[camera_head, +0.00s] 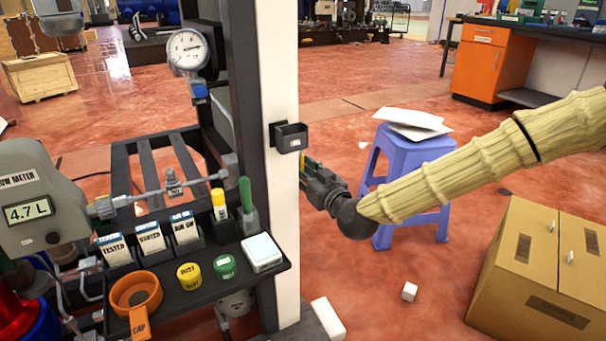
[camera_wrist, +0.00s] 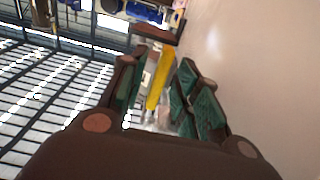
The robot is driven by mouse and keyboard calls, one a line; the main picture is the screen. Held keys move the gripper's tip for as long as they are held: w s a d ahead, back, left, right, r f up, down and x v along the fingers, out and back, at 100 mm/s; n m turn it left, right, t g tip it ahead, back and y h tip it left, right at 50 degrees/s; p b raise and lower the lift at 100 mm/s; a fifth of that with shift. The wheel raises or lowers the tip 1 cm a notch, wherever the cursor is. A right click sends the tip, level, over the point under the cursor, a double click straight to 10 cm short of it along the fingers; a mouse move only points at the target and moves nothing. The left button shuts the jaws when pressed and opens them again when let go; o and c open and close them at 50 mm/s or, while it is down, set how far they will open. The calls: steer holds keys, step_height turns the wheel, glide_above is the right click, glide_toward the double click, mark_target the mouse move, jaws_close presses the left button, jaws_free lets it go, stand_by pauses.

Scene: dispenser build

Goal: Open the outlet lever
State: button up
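A long yellow bar (camera_wrist: 160,80), which looks like the outlet lever, shows in the wrist view between the green-padded fingers of my gripper (camera_wrist: 153,88). The fingers are apart, with a gap visible on the bar's left side; on its right side the bar is close to the pads, and I cannot tell whether they touch. In the head view my gripper (camera_head: 306,172) is just right of the white post, its fingertips partly hidden by it. The lever's valve and mounting are not clear in either view.
The white post (camera_head: 277,120) with a small black holder (camera_head: 289,136) stands close to my gripper. A shelf (camera_head: 200,288) with caps and tags is left of it. A blue stool (camera_head: 408,160) and a cardboard box (camera_head: 545,270) stand to the right.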

steer(key=shift+w, duration=0.1)
jaws_close()
